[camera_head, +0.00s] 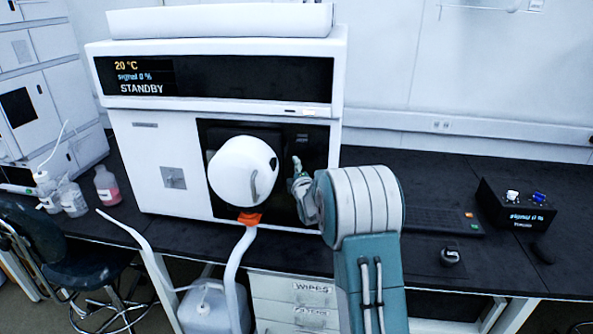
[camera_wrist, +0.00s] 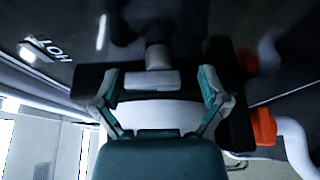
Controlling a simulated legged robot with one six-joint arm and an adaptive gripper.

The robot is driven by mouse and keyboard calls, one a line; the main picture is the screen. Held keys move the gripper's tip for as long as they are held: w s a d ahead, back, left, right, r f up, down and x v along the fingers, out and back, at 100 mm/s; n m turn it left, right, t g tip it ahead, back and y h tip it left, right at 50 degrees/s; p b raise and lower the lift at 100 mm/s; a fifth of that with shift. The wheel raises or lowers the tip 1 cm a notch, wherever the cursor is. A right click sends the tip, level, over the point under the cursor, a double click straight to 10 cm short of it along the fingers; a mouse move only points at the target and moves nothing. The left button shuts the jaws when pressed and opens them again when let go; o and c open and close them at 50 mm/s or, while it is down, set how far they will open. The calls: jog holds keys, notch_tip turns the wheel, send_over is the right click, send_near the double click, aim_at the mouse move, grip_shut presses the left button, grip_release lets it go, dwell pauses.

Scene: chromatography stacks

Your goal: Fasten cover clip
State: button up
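The instrument (camera_head: 130,118) shows "STANDBY" and has a dark recess in its front. A white rounded housing (camera_head: 238,178) sticks out of the recess, with an orange fitting (camera_head: 249,218) under it. My gripper (camera_head: 298,180) is just right of the housing, at the recess. In the wrist view its two teal fingers (camera_wrist: 157,82) are spread apart. A dark block with a grey plate (camera_wrist: 152,80) and a short grey stem (camera_wrist: 158,55) lies between and beyond them. The orange fitting (camera_wrist: 262,126) is right of the fingers. I cannot tell which part is the cover clip, or whether the fingers touch anything.
A white tube (camera_head: 238,262) hangs from the orange fitting. A "HOT" label (camera_wrist: 45,50) is on the dark surface. Bottles (camera_head: 107,185) stand left on the bench. A keyboard (camera_head: 432,219) and a black control box (camera_head: 515,205) are on the right. A chair (camera_head: 62,262) stands at front left.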

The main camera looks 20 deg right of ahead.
jog(key=shift+r, duration=0.15)
jog(key=shift+s+d, duration=0.1)
jog(key=shift+s, duration=0.05)
jog(key=shift+s, duration=0.3)
jog(key=s+a, duration=0.2)
jog(key=s, duration=0.9)
jog(key=shift+a, duration=0.25)
